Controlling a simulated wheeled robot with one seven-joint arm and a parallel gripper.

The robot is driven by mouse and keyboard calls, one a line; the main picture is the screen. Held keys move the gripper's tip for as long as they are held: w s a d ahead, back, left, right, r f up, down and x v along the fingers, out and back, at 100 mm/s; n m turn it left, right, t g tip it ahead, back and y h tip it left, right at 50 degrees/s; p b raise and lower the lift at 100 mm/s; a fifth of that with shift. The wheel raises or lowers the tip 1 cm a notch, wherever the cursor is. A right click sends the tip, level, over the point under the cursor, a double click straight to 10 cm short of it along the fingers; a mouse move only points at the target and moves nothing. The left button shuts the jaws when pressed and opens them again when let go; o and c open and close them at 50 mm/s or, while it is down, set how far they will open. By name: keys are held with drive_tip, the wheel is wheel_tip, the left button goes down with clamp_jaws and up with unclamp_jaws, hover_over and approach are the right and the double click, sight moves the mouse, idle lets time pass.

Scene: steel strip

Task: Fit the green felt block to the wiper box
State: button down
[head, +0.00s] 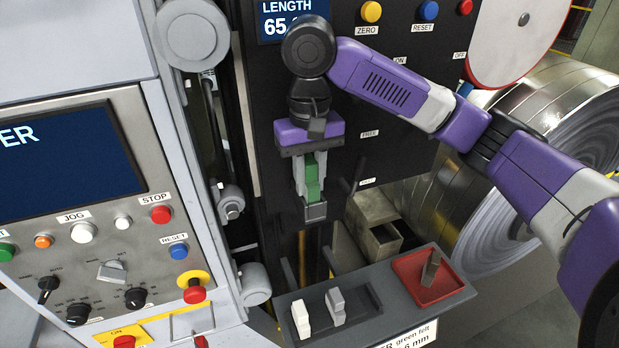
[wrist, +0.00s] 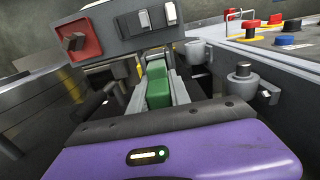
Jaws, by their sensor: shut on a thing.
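My gripper (head: 313,205) points down in front of the black machine panel in the head view. Its light grey fingers are shut on the green felt block (head: 312,178), which stands upright between them. In the wrist view the green block (wrist: 157,83) shows between the fingers, its near part lower and its far part higher. I cannot tell the wiper box for certain. An open metal box (head: 380,246) stands lower right of my gripper, apart from it. The spot straight below the fingertips is partly hidden.
A grey tray (head: 375,328) in front holds a white block (head: 301,319) and a grey block (head: 336,306). Its red compartment (head: 412,292) holds a dark piece (head: 431,268). A control console (head: 110,240) stands left, a large steel coil (head: 495,150) right. Thin levers stand near my gripper.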

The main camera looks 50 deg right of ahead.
drive_tip(key=shift+r+p, duration=1.3)
drive_tip(key=shift+p, duration=1.35)
idle(0.9)
drive_tip(key=shift+f+b, duration=0.55)
drive_tip(key=shift+f, duration=0.85)
drive_tip(key=c, duration=1.1)
unclamp_jaws()
